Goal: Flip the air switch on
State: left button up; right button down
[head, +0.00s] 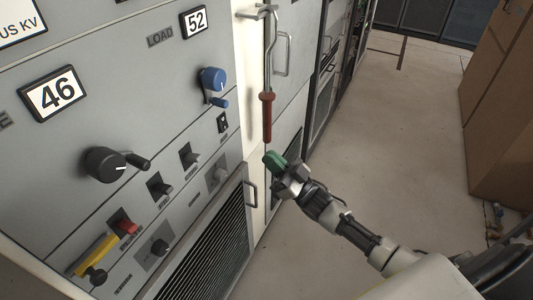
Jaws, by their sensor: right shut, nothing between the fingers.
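A grey rack panel (100,60) fills the left of the head view. It carries several small dark switches, among them one at lower middle (160,188), one to its right (189,156) and a small one under the blue knob (223,123). A red switch (124,226) sits at lower left. The labels are too small to read, so I cannot tell which is the air switch. My right gripper (272,160), with green fingers, is shut and empty. It appears right of the panel, below a red-handled hook. My left gripper is not in view.
The red-handled hook (267,115) hangs at the rack's edge. A black crank knob (106,164), a blue knob (213,80) and a yellow bar (96,255) stick out from the panel. Cardboard boxes (500,110) stand at right. The floor between (400,130) is clear.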

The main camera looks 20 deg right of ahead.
aim_at(225, 126)
jog(key=x, duration=0.3)
jog(key=f+p+x, duration=0.1)
jog(key=x, duration=0.5)
jog(key=shift+w+a+p, duration=0.35)
jog(key=shift+w+a, duration=0.1)
jog(key=shift+w, duration=0.1)
jog(key=shift+w+a+f, duration=0.25)
jog(key=shift+w+a, duration=0.2)
jog(key=shift+w, duration=0.15)
jog(key=shift+w+a+f+b, duration=0.15)
jog(key=shift+f+b, duration=0.2)
jog(key=shift+b, duration=0.9)
jog(key=shift+r, duration=0.3)
